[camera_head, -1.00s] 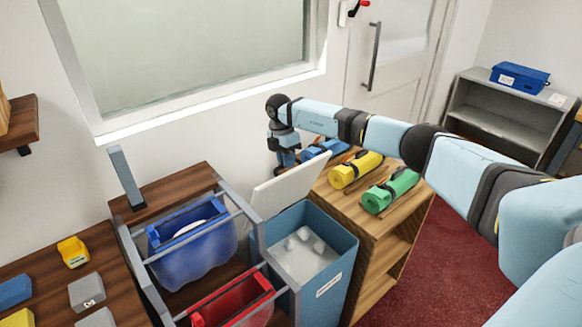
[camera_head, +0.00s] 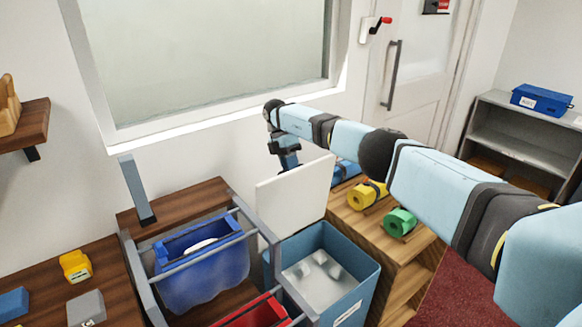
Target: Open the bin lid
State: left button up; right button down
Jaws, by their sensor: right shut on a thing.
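The blue bin (camera_head: 346,297) stands at the bottom centre, with white lumps inside and a label on its front wall. Its off-white lid (camera_head: 294,200) is raised, standing nearly upright at the back of the bin, so the inside shows. My right arm reaches in from the right over the rolls. My right gripper (camera_head: 289,167) points down behind the lid's top edge and is shut on the lid; its fingertips are partly hidden by the lid. My left gripper is not in view.
A wooden shelf unit with yellow (camera_head: 364,195), green (camera_head: 400,222) and blue rolls stands right of the bin. A rack with a blue tub (camera_head: 205,270) and a red tub (camera_head: 258,314) stands on the left. The wall and window are close behind the lid.

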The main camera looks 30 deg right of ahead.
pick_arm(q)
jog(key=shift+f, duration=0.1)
pick_arm(e)
jog(key=shift+s+f, duration=0.1)
jog(key=shift+f, duration=0.3)
jog(key=c, duration=1.4)
grip_release()
jog(key=shift+a, duration=0.1)
jog(key=shift+o, duration=1.4)
jog(key=shift+f, duration=0.15)
pick_arm(q)
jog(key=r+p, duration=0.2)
jog(key=p, duration=0.1)
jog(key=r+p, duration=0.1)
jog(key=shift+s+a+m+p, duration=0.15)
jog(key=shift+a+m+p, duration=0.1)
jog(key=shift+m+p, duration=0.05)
pick_arm(e)
notch_tip(320, 180, up, 20)
jog(key=shift+w, duration=0.25)
